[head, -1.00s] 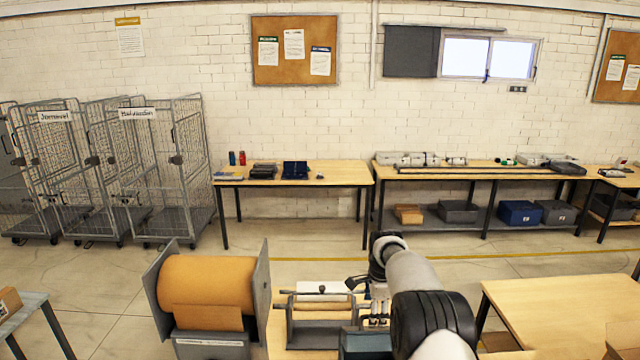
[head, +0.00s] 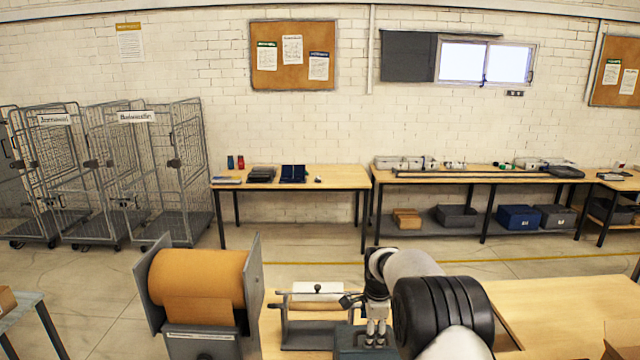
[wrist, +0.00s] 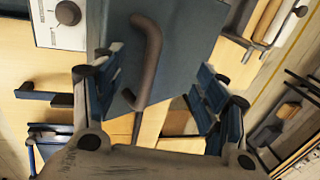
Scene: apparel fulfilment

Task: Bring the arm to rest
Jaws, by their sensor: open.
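My gripper (head: 376,335) hangs pointing down over the bench with the paper roll, at the bottom middle of the head view. In the wrist view my gripper (wrist: 152,72) has its two fingers spread wide apart, with nothing held between them. Below and beyond the fingers is a blue-grey box-like device (wrist: 185,40) with a brown curved handle (wrist: 148,60). In the head view my arm comes in from the lower right and hides part of the bench. I cannot tell the exact gap between the fingertips and the device.
A brown paper roll (head: 198,278) in a grey holder stands left of my gripper. A small rack (head: 317,310) sits between them. A pale table (head: 560,305) is at the right. Wire cages (head: 160,175) and back tables (head: 340,178) stand along the wall, with open floor before them.

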